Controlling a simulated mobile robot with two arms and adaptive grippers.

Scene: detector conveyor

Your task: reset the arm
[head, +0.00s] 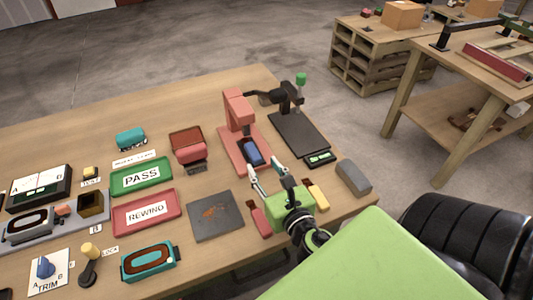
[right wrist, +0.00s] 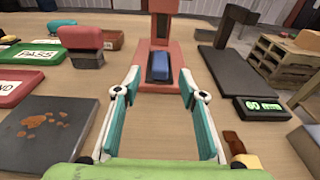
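My right gripper (head: 267,178) is open and empty above the table, in front of the pink press-like stand. In the right wrist view its two fingers (right wrist: 160,92) are spread wide, with a blue block beyond them. The blue block (head: 253,153) lies on the base of the pink stand (head: 239,113); in the wrist view the block (right wrist: 159,67) is ahead of the fingertips and apart from them. My left gripper does not show in either view.
A green PASS tray (head: 142,191) and a red REWIND tray (head: 120,221) lie to the left. A dark stained plate (head: 232,231), a dark stand (head: 322,145) with a green-lit display (head: 320,159) and a grey block (head: 353,177) are nearby.

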